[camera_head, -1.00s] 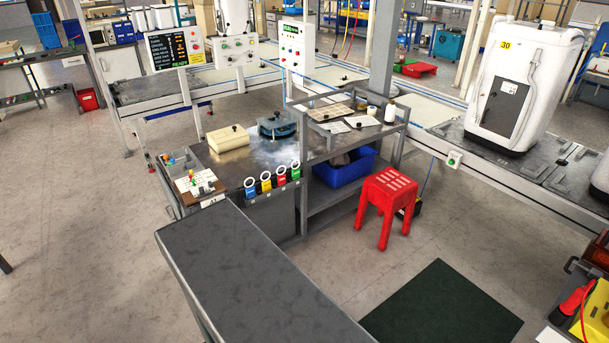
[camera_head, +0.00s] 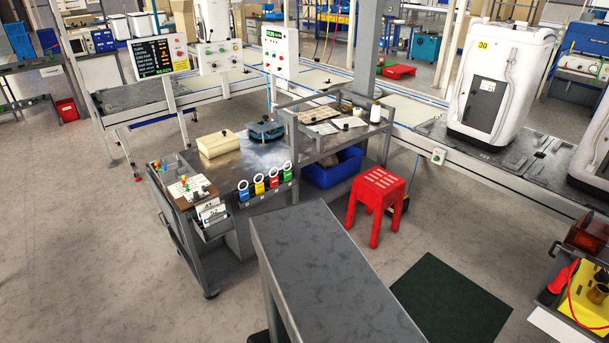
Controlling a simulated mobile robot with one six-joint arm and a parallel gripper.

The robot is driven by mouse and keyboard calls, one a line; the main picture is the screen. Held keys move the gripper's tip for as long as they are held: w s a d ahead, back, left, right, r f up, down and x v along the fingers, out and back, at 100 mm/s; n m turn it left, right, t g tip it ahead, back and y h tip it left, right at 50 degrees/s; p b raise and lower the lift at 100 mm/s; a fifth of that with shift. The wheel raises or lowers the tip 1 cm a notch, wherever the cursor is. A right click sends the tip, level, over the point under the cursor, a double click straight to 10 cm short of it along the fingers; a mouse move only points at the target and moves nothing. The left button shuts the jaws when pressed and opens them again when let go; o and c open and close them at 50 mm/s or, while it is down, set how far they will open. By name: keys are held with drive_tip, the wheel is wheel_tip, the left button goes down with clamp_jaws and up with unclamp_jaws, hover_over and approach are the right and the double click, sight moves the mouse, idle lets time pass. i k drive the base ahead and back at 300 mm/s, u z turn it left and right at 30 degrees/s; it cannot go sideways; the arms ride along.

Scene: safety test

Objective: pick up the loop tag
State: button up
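Loop tags hang in a row on the front edge of a grey workbench (camera_head: 222,178) near the middle of the view. They are a blue loop tag (camera_head: 243,194), a yellow loop tag (camera_head: 259,187), a red loop tag (camera_head: 273,181) and a green loop tag (camera_head: 287,175). Each has a white ring at its top. Small labels sit below them, too small to read. I cannot tell which tag is the one named. My gripper is not in view.
A long dark grey surface (camera_head: 325,270) fills the near foreground, close to the bench. A red stool (camera_head: 376,192) and a dark green mat (camera_head: 450,300) are at the right. Floor at the left is clear.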

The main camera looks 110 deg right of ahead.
sight(287, 174)
drive_tip(key=z, duration=0.2)
drive_tip(key=k, duration=0.25)
drive_tip(key=z, duration=2.75)
drive_tip(key=k, duration=0.7)
drive_tip(key=u, duration=0.3)
drive_tip(key=i, duration=0.95)
drive_tip(key=u, duration=0.15)
